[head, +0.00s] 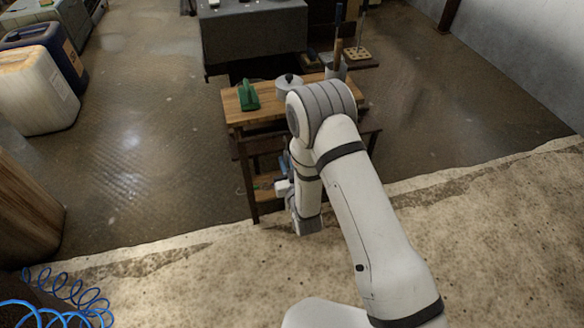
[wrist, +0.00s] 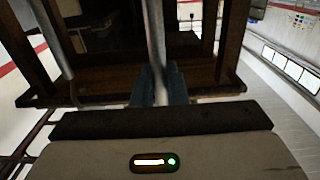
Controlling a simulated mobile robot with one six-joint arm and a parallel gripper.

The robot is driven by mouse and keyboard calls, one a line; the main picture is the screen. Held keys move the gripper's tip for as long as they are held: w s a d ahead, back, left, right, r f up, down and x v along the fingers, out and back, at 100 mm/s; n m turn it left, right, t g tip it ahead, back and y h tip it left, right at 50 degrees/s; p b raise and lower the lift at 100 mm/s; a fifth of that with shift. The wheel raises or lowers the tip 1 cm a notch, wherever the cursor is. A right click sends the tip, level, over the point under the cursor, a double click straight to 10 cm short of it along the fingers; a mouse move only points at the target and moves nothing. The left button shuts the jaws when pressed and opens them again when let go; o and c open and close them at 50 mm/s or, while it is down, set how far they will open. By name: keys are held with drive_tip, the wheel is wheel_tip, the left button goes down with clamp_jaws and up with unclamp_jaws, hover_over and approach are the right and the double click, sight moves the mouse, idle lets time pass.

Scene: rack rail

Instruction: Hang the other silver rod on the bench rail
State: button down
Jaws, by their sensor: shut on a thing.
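My gripper (wrist: 158,88) is shut on a silver rod (wrist: 155,35); its blue fingertips close around the rod in the middle of the wrist view. A second thin silver rod (wrist: 50,36) shows at the left of that view, slanting beside the dark wooden frame. I cannot tell how it is supported. In the head view my gripper (head: 284,170) is at the near side of the wooden bench (head: 236,112), partly hidden by my arm. The held rod cannot be made out there. The bench rail cannot be clearly told from the bench's other dark bars.
On the bench top stand a green object (head: 248,97), a grey lidded pot (head: 288,84) and a container with upright handles (head: 336,70). A grey cabinet (head: 255,35) stands behind. White and dark jugs are at the far left. The floor left of the bench is clear.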

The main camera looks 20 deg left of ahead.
drive_tip(key=w+a+f+b, duration=0.2)
drive_tip(key=w+a, duration=0.1)
drive_tip(key=w, duration=0.2)
drive_tip(key=shift+w+a+b, duration=0.15)
drive_tip(key=shift+w+b, duration=0.05)
drive_tip(key=shift+b, duration=0.1)
idle(0.4)
drive_tip(key=shift+f, duration=0.2)
idle(0.6)
drive_tip(key=c, duration=1.4)
unclamp_jaws()
drive_tip(key=shift+o, duration=0.2)
drive_tip(key=v, duration=0.7)
drive_tip(key=shift+s+p, duration=0.35)
drive_tip(key=shift+p, duration=0.1)
